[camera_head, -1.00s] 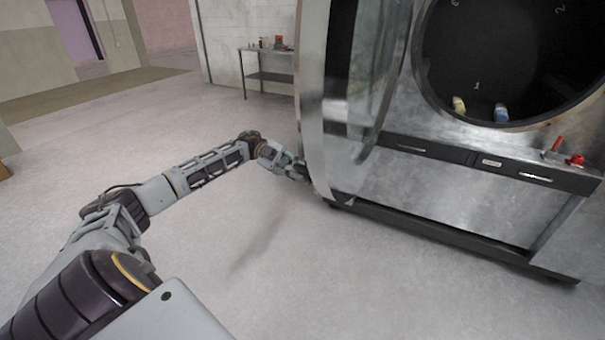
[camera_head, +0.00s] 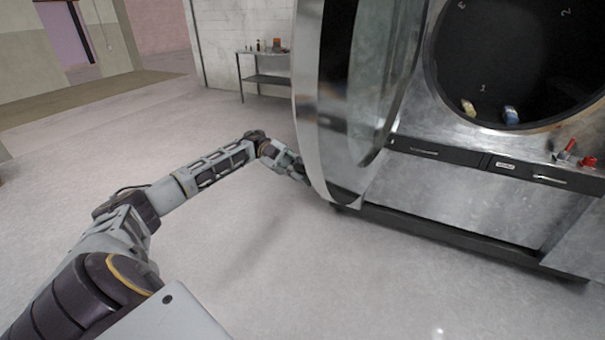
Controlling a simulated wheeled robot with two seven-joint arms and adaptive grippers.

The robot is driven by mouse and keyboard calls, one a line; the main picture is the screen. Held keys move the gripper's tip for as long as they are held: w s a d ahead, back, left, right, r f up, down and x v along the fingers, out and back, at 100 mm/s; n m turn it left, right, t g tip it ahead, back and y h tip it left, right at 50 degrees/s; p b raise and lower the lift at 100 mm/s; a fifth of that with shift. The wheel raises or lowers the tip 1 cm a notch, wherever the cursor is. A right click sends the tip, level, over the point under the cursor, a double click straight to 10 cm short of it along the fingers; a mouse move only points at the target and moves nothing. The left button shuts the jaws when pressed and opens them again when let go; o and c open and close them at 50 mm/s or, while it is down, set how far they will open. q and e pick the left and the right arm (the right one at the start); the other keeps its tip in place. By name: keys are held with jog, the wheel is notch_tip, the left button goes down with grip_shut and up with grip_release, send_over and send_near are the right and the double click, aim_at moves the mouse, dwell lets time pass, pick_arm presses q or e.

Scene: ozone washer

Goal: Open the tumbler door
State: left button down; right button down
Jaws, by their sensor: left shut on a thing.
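The tumbler door (camera_head: 308,110) is a large round door with a shiny metal rim and a glass pane. It stands swung out from the machine, seen nearly edge-on. The round dark opening (camera_head: 520,60) of the tumbler (camera_head: 440,205) is uncovered to its right. My left gripper (camera_head: 303,174) is at the lower left edge of the door rim and is shut on the door; its fingertips are small and partly hidden there. My right gripper is not in view.
A yellowish item (camera_head: 468,107) and a bluish item (camera_head: 511,115) are inside the drum. Red controls (camera_head: 568,147) sit at the machine's right. A small metal table (camera_head: 265,78) stands behind. The floor (camera_head: 240,270) in front and to the left is clear.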

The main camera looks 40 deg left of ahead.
pick_arm(q)
jog(key=shift+f, duration=0.1)
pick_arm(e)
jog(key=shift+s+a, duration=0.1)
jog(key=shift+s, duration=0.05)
pick_arm(q)
jog(key=c, duration=1.5)
grip_release()
jog(key=shift+o, duration=0.4)
jog(key=w+a, duration=0.1)
jog(key=a, duration=0.6)
jog(key=shift+a, duration=0.2)
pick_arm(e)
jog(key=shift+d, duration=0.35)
pick_arm(q)
jog(key=shift+w, duration=0.1)
